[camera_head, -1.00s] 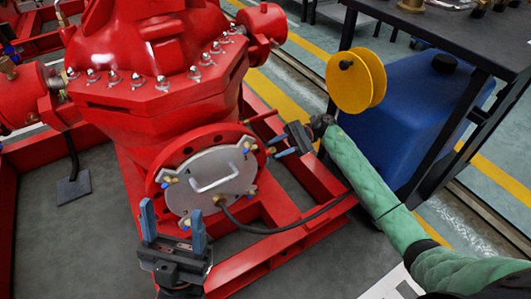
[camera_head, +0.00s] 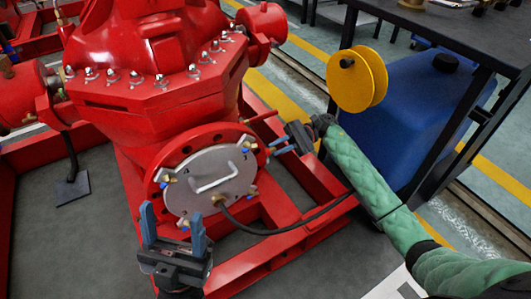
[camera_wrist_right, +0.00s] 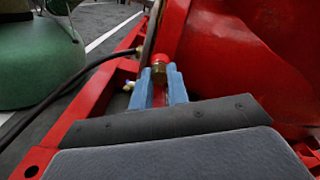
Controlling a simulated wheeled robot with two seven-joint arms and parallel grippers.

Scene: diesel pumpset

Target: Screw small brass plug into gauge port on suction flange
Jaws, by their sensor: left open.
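The suction flange (camera_head: 248,155) is the round red ring on the front of the red pump, with a grey handled cover plate (camera_head: 210,180) on it. My right gripper (camera_head: 272,147) is at the flange's right edge. In the right wrist view its blue fingers (camera_wrist_right: 161,88) lie on both sides of a small brass plug (camera_wrist_right: 158,72), which sits between the tips. The plug's far end meets a small red boss; how deep it sits in the port is hidden. My left gripper (camera_head: 174,232) is open and empty, in front of the flange's lower left.
A yellow reel (camera_head: 345,82) shows just above my right wrist. A blue tank (camera_head: 405,115) and a dark table (camera_head: 480,40) stand at the right. A black hose (camera_head: 285,228) runs from below the flange across the red base frame (camera_head: 265,262).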

